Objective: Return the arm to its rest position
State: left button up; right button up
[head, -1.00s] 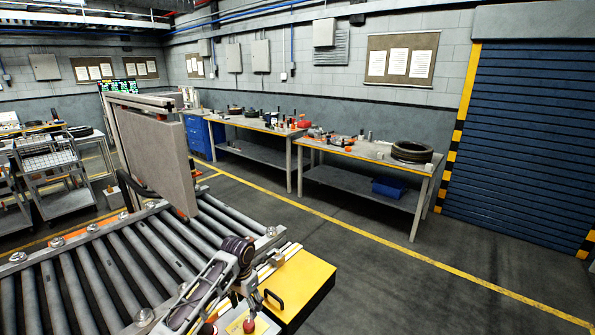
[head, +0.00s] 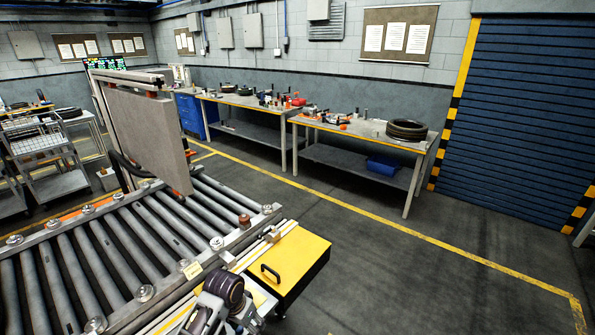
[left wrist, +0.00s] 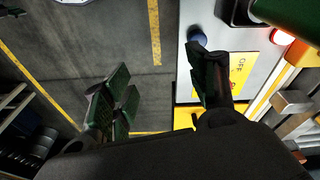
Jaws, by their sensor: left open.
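My left arm (head: 222,292) shows at the bottom of the head view, where its dark, rounded joint sits beside the conveyor's near side rail. My left gripper (left wrist: 163,88) shows in the left wrist view with its two dark green fingers spread wide and nothing between them. The right finger overlaps a yellow panel marked OFF (left wrist: 239,72) in the picture; I cannot tell the gap between them. My right gripper is not in view.
The roller conveyor (head: 128,238) fills the lower left, with a grey upright panel (head: 150,140) over it. A yellow-topped box (head: 290,262) with a black handle stands beside it. Workbenches, one carrying tyres (head: 407,130), line the wall. The floor at right is clear.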

pick_arm(q)
jog(key=s+a+r+n+t+y, duration=0.1)
jog(key=s+a+r+n, duration=0.2)
jog(key=s, duration=0.5)
jog(key=s+a+r+t, duration=0.1)
jog(key=s+a+r, duration=0.1)
jog(key=s+a, duration=0.5)
jog(key=s+d+f+g+b, duration=0.1)
jog(key=s+f, duration=0.1)
jog(key=f, duration=1.5)
jog(key=s+d+f+b, duration=0.1)
jog(key=s+f, duration=0.1)
jog(key=f, duration=1.5)
jog(key=s+a+f+b, duration=0.1)
jog(key=s+f, duration=1)
jog(key=s+a+f+g+b, duration=0.1)
jog(key=s+a+f, duration=0.1)
jog(key=s+f, duration=0.9)
jog(key=shift+s+a+f+g, duration=0.2)
jog(key=shift+a+f+g, duration=0.1)
jog(key=shift+f, duration=0.05)
